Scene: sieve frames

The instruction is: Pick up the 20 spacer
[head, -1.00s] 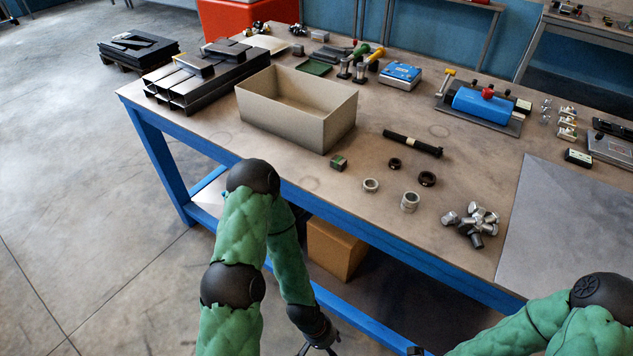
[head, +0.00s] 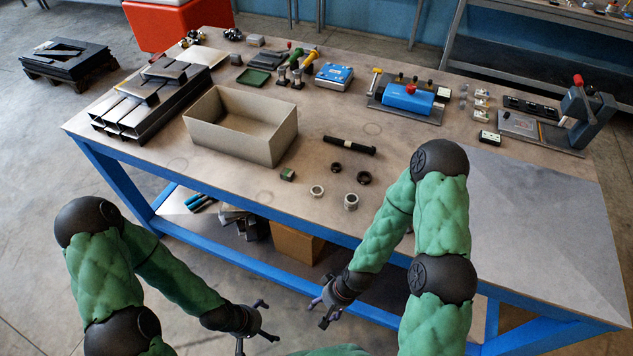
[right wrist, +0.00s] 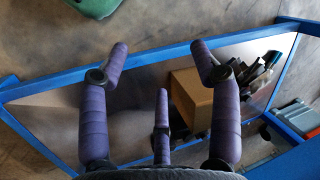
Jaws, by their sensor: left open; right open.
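Several ring-shaped spacers lie on the table: a low silver ring (head: 317,191), a taller silver ring (head: 351,201), and two black rings, one (head: 336,169) left of the other (head: 364,177). No size marks are readable, so I cannot tell which is the 20 spacer. My left gripper (head: 266,321) is open and empty, in front of the table and below its top. My right gripper (head: 320,309) is also open and empty in front of the table's edge. Its spread purple fingers show in the right wrist view (right wrist: 160,60), with no spacer between them.
A beige open bin (head: 195,138) stands behind a small green block (head: 287,174). A black rod (head: 350,146) lies behind the rings. A cardboard box (head: 296,243) sits on the lower shelf. My right arm hides part of the tabletop. The blue table rail (head: 240,264) borders my grippers.

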